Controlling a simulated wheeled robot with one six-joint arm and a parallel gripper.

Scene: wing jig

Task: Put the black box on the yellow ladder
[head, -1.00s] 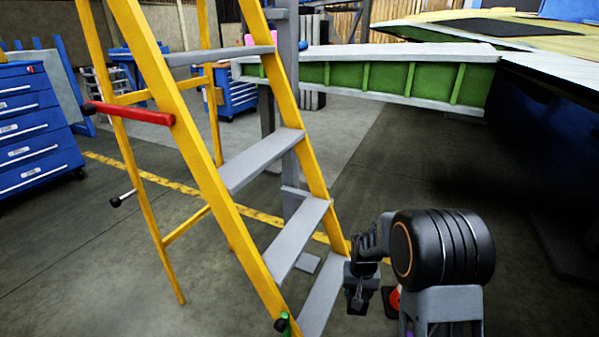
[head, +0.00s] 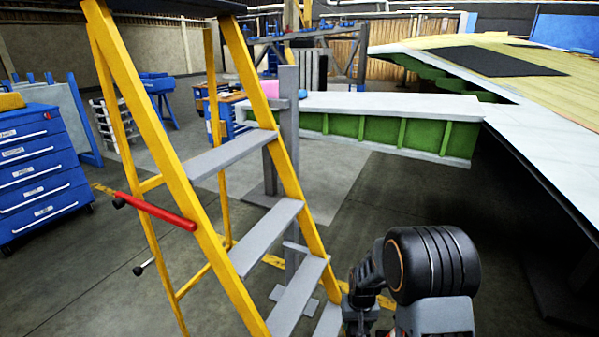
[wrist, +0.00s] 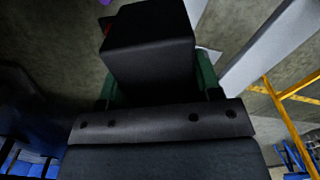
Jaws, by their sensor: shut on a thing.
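The black box (wrist: 150,62) is between the two green-sided fingers of my gripper (wrist: 158,88) in the wrist view, and the gripper is shut on it. The yellow ladder (head: 168,135) stands upright in the left half of the head view, with several grey steps and a dark top at the upper picture edge. In the wrist view its yellow rails (wrist: 292,120) show at the right, clear of the box. In the head view my gripper (head: 360,318) is low, just right of the ladder's lower steps. The box cannot be made out there.
A red bar (head: 158,212) sticks out at the ladder's left side. A blue drawer cabinet (head: 38,175) stands at far left. A wing section with green ribs (head: 385,130) and a large wing panel (head: 560,150) fill the right. Grey floor lies between.

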